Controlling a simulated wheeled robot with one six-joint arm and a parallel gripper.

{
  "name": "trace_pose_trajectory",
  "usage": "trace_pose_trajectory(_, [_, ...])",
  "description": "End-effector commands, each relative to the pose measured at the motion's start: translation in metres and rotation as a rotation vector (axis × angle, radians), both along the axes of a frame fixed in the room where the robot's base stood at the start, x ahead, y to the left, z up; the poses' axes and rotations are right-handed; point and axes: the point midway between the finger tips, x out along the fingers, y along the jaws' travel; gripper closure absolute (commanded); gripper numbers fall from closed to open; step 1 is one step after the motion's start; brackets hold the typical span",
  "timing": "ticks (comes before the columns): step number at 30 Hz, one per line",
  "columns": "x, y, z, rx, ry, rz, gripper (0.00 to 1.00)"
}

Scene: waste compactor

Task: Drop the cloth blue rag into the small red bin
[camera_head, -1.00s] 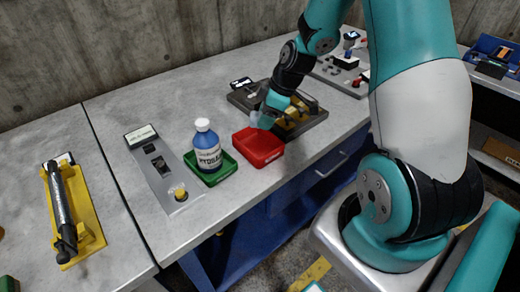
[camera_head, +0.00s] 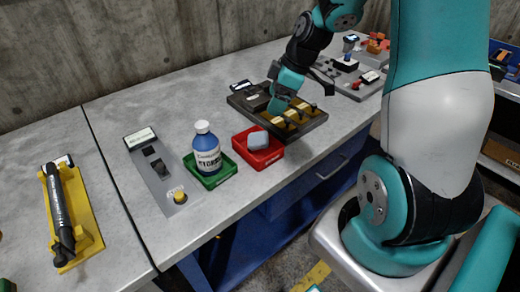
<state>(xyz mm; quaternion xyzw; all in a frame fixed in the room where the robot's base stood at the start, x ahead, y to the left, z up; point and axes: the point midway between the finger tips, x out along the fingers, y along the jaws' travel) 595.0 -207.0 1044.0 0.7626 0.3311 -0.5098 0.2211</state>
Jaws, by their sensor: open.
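The small red bin (camera_head: 268,158) stands on the grey table, right of the green bin. A folded light-blue rag (camera_head: 257,140) lies in the red bin. My gripper (camera_head: 276,108) is up and to the right of the red bin, over the dark tray with brass parts, apart from the rag. It is open. Its fingertips are small and partly hard to make out against the tray.
A blue and white bottle (camera_head: 207,152) stands in a green bin (camera_head: 214,182). A grey switch panel (camera_head: 161,172) lies further left. The dark tray (camera_head: 308,127) with brass parts is behind the red bin. A yellow fixture (camera_head: 84,213) lies far left.

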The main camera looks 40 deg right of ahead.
Motion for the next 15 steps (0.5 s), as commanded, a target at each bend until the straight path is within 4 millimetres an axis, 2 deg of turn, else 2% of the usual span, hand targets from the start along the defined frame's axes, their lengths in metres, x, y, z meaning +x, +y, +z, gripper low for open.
trace_pose_trajectory(1, [-0.003, -0.005, 0.014, -0.004, -0.008, -0.003, 0.18])
trace_pose_trajectory(6, [-0.014, -0.017, 0.053, -0.004, -0.007, -0.002, 0.18])
trace_pose_trajectory(10, [-0.021, -0.024, 0.076, -0.003, -0.004, -0.001, 0.18])
trace_pose_trajectory(15, [-0.026, -0.029, 0.093, -0.001, -0.001, -0.001, 0.18])
